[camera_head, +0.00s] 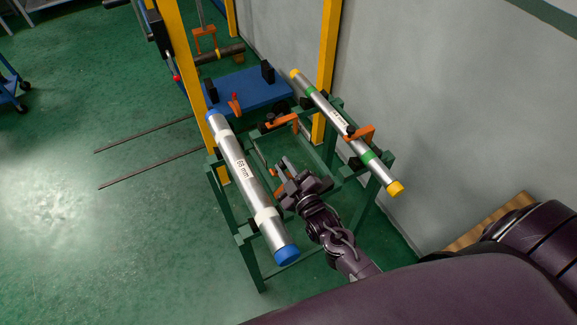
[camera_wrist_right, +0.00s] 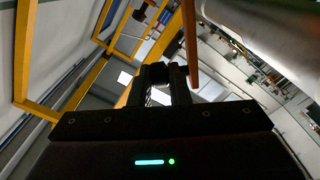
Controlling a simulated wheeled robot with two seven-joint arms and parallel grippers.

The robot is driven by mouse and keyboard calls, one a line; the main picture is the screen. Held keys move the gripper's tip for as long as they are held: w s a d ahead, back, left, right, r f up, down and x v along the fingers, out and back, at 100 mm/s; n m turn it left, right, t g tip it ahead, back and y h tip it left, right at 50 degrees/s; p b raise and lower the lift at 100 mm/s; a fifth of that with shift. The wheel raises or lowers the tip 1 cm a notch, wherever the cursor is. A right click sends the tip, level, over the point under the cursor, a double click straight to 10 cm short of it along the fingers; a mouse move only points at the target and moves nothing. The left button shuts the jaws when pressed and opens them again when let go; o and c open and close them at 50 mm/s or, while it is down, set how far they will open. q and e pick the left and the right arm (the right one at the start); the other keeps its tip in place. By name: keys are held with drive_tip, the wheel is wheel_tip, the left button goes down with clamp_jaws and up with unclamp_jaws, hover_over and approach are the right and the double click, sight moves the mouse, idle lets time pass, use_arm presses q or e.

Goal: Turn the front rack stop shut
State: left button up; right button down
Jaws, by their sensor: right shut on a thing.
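The green rack (camera_head: 243,239) holds two pipes. My right gripper (camera_head: 284,168) reaches in between the pipes and is shut on a thin orange stop (camera_head: 264,160), mostly hidden by the near pipe and the fingers. In the right wrist view, an orange bar (camera_wrist_right: 190,42) runs up beside the fingertips (camera_wrist_right: 165,72). My left gripper is out of view.
A silver pipe with blue caps (camera_head: 236,165) lies just left of my gripper. A green-banded pipe with yellow caps (camera_head: 345,127) lies to the right, near the wall. Yellow posts (camera_head: 328,60) and a blue plate (camera_head: 244,91) stand behind. The floor at left is mostly open.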

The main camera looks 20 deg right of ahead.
drive_tip(key=shift+a, duration=0.3)
drive_tip(key=c, duration=1.7)
unclamp_jaws()
drive_tip(key=s, duration=0.2)
drive_tip(key=s+b, duration=0.1)
drive_tip(key=s, duration=0.2)
drive_tip(key=s+b, duration=0.1)
drive_tip(key=s, duration=0.1)
drive_tip(key=shift+s+d, duration=0.3)
drive_tip(key=shift+s, duration=0.1)
drive_tip(key=shift+c, duration=0.3)
